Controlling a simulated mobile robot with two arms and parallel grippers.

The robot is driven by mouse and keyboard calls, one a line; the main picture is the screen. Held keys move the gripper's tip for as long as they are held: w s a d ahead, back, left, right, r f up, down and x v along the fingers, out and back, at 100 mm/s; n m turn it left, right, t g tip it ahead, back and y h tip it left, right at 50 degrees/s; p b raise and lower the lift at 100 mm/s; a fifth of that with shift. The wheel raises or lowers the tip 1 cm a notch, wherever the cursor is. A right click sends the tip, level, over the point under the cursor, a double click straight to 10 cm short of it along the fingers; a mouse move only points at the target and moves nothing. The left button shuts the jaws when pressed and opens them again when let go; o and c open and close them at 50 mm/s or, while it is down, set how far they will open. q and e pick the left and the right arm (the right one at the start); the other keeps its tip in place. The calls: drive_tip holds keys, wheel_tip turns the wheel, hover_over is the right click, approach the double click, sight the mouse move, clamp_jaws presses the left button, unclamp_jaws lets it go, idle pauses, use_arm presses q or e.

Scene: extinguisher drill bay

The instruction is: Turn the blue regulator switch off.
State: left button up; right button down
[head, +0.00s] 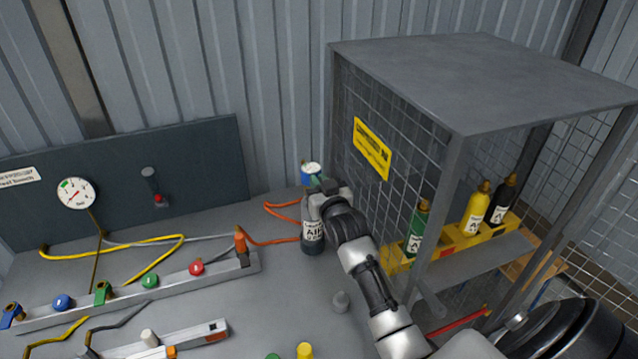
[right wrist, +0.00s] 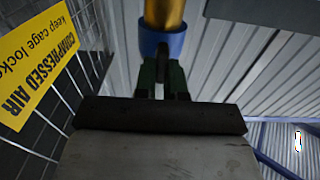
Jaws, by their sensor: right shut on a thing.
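The blue regulator (head: 309,176) sits on top of a dark air cylinder (head: 312,238) that stands upright against the cage's left side. My right gripper (head: 318,185) reaches in from the lower right, at the regulator. In the right wrist view the blue regulator collar (right wrist: 163,41) shows around a brass part, just beyond the fingertips. My right gripper (right wrist: 163,75) is shut there on a narrow dark part, which I take for the regulator's switch. The fingers hide most of the switch, so its setting cannot be told. My left gripper is not in view.
A mesh cage (head: 465,85) with several bottles stands close to my right arm. Orange hose (head: 280,212) lies left of the cylinder. A manifold rail (head: 140,295) with coloured knobs and a gauge (head: 76,193) are further left. The bench between is mostly clear.

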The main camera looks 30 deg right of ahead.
drive_tip(key=m+p, duration=0.1)
drive_tip(key=m, duration=0.3)
drive_tip(key=shift+d, duration=0.2)
drive_tip(key=shift+s+d+f+m+p, duration=0.15)
drive_tip(key=shift+f+m+p, duration=0.1)
drive_tip(key=shift+m, duration=2.1)
drive_tip(key=shift+w+d+f+m+p, duration=0.15)
drive_tip(key=shift+f+m+p, duration=0.1)
drive_tip(key=shift+m, duration=2.05)
drive_tip(key=shift+s+d+f+m+p, duration=0.15)
drive_tip(key=shift+f+m+p, duration=0.1)
drive_tip(key=shift+m, duration=2.1)
drive_tip(key=c, duration=1.2)
unclamp_jaws()
